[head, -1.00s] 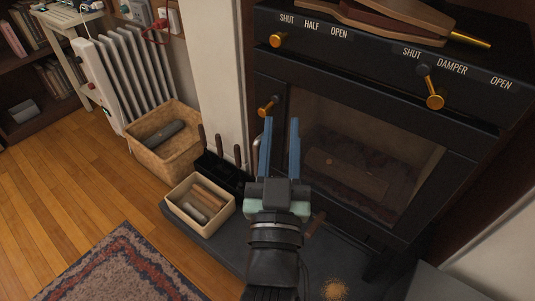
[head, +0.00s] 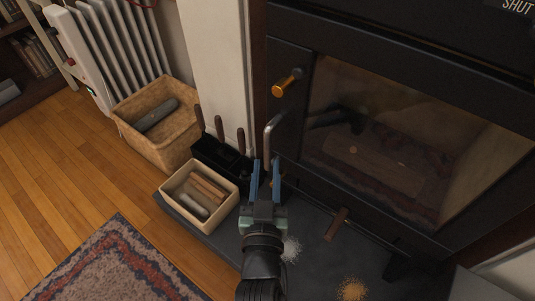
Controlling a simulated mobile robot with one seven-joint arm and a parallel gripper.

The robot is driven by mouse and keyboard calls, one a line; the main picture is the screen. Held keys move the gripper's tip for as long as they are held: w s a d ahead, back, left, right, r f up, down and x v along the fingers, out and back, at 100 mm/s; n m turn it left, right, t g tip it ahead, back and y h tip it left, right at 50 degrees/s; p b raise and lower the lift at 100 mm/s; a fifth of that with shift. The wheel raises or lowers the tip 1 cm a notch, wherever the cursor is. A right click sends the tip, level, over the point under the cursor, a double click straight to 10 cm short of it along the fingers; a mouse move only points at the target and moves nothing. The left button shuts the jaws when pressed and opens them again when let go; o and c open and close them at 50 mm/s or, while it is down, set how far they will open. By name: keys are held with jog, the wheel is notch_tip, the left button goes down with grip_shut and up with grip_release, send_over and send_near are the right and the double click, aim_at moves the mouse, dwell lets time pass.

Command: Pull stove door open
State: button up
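The black stove (head: 400,45) stands at the right. Its glass-fronted door (head: 410,150) looks closed. A brass-tipped knob (head: 285,84) sticks out from the left side of the door front. Below it is a bent grey metal rod (head: 270,138); I cannot tell whether it is fixed to the door. My gripper (head: 265,164) is low in front of the stove, fingers pointing away from me, well below the knob. Its two blue fingers are apart, with nothing visibly held. The rod's lower end runs down near the fingertips; whether it lies between or behind them is unclear.
A wicker basket (head: 123,118), a box of sticks (head: 167,190) and a black holder (head: 212,152) with dark-handled tools stand left of the stove. A wooden piece (head: 336,223) and small powder piles (head: 352,289) lie on the dark hearth (head: 312,262).

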aim_at(267, 155)
jog(key=shift+w+b, duration=0.65)
jog(key=shift+w, duration=2.05)
grip_shut()
jog(key=shift+d, duration=0.1)
